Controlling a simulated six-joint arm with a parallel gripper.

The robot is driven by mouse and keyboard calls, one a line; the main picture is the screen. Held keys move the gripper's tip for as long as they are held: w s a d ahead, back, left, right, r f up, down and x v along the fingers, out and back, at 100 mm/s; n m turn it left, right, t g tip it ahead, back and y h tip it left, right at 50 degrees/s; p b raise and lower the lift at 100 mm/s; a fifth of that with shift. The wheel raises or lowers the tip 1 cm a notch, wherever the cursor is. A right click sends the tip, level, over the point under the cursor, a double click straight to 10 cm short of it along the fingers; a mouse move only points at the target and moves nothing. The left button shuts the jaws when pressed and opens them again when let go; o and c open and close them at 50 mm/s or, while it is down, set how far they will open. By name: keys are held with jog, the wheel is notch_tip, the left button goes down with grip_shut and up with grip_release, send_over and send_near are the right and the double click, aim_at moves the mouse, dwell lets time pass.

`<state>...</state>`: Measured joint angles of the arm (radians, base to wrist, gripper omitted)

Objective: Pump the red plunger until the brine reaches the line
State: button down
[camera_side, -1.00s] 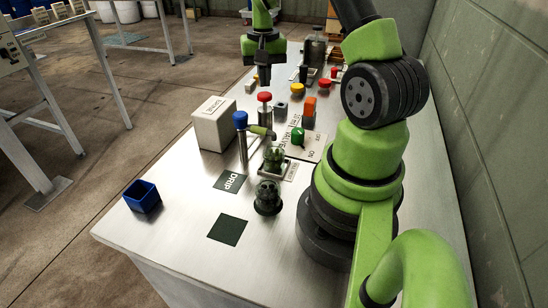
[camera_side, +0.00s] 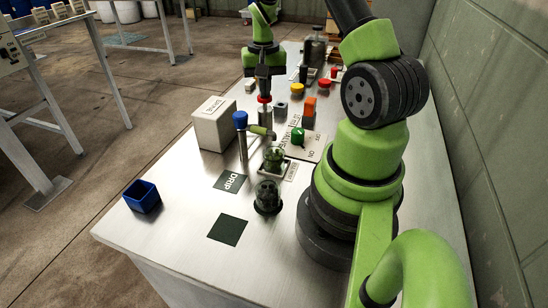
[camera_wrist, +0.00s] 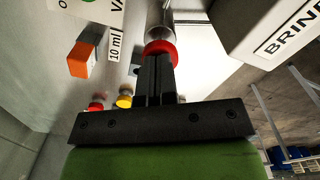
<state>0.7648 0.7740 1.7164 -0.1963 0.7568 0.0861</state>
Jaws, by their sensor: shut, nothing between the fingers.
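The red plunger (camera_side: 264,99) tops a metallic cylinder (camera_side: 265,117) beside the white brine box (camera_side: 212,126). My gripper (camera_side: 263,92) is shut and empty, pointing down with its tips at the plunger's top. In the wrist view, my gripper's closed fingers (camera_wrist: 155,72) overlap the red plunger head (camera_wrist: 161,47) and seem to touch it; they partly hide it. I cannot make out a brine level or a line on either.
A blue-topped post (camera_side: 241,122) and a green knob (camera_side: 298,136) on a labelled plate stand near the pump. An orange block (camera_side: 310,104) and yellow button (camera_side: 297,89) are beyond. A blue bin (camera_side: 142,196) sits at the table's left edge.

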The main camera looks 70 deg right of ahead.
jog(key=shift+f, duration=0.8)
jog(key=shift+r, duration=2.2)
jog(key=shift+r, duration=2.5)
